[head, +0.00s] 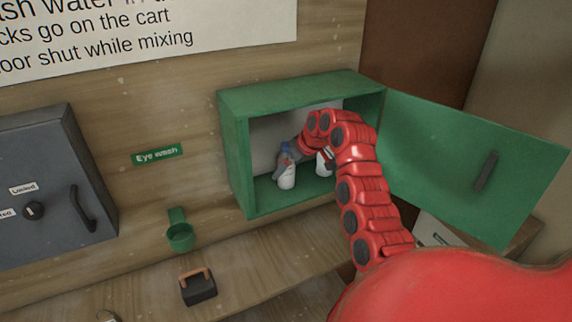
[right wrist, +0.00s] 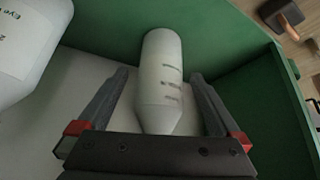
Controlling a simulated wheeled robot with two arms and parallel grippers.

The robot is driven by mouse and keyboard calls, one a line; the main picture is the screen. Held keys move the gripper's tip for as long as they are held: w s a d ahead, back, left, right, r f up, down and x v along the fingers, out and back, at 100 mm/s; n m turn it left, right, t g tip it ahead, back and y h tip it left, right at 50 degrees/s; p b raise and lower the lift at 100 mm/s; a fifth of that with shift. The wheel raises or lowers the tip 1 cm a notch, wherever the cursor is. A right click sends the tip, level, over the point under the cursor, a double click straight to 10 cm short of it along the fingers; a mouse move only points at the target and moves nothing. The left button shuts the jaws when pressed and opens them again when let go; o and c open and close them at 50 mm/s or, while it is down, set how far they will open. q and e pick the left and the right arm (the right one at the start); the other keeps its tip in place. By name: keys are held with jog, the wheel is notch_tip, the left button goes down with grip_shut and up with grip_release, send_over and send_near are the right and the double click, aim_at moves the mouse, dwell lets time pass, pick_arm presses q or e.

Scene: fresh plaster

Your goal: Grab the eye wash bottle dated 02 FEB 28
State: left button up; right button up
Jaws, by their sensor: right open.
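Two white eye wash bottles are inside the open green cabinet (head: 236,150). The left bottle (head: 288,180) stands near the cabinet's left side; the other bottle (head: 322,164) is partly hidden behind my right arm. My right gripper (head: 285,160) is inside the cabinet, at the left bottle. In the right wrist view, the open fingers lie on either side of a white bottle (right wrist: 160,80) with faint dark marks, not closed on it. A second bottle (right wrist: 30,45) at the upper left shows a cut-off label starting "Eye". I cannot read any date. My left gripper is not in view.
The cabinet door (head: 450,160) is swung open to the right. A grey locked box (head: 50,180) is on the wall at left. A green cup holder (head: 180,235) and a black block with a brown handle (head: 198,288) are below the cabinet to the left.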

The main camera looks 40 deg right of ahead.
grip_shut()
dwell(0.5)
